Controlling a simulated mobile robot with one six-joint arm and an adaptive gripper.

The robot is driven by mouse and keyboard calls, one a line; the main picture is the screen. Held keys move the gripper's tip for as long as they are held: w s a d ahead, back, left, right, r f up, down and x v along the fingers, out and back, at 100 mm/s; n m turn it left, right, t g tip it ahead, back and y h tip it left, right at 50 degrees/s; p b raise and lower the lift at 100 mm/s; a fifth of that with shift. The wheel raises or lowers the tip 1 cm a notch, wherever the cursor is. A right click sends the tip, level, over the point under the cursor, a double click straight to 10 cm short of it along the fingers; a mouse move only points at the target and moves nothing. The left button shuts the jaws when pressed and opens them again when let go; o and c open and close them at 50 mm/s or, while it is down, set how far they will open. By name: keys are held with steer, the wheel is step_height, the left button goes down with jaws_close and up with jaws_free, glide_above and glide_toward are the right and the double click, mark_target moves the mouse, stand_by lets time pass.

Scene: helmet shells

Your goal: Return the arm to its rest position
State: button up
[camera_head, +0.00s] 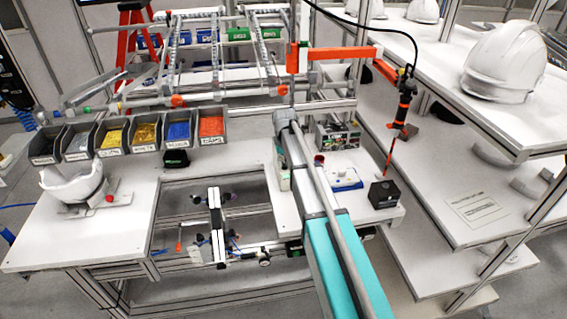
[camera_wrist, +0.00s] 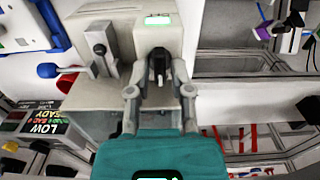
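My arm (camera_head: 345,260), teal and grey, reaches from the bottom of the head view up over the workbench. In the head view my gripper is hidden by the arm. In the wrist view my gripper (camera_wrist: 159,92) shows two grey fingers spread apart, with nothing held between them. Just beyond the fingers is a grey machine (camera_wrist: 110,30) with a black lever and a green-lit display. I cannot tell whether the fingers touch it. A white helmet shell (camera_head: 75,180) sits on a fixture at the bench's left. Another white helmet (camera_head: 505,62) stands on the right shelf.
A row of grey bins (camera_head: 112,137) with coloured parts lines the bench's back left. An orange arm stand (camera_head: 345,53) with a hanging tool (camera_head: 402,105) is at the back right. A black box (camera_head: 384,194) stands at the bench's right. The bench's front left is bare.

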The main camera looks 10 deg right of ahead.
steer(key=shift+s, duration=0.15)
steer(key=s+f+b, duration=0.2)
steer(key=s, duration=1.2)
steer(key=s+f+b, duration=0.3)
steer(key=s, duration=1.2)
steer(key=shift+s+a, duration=0.15)
steer(key=shift+a, duration=0.05)
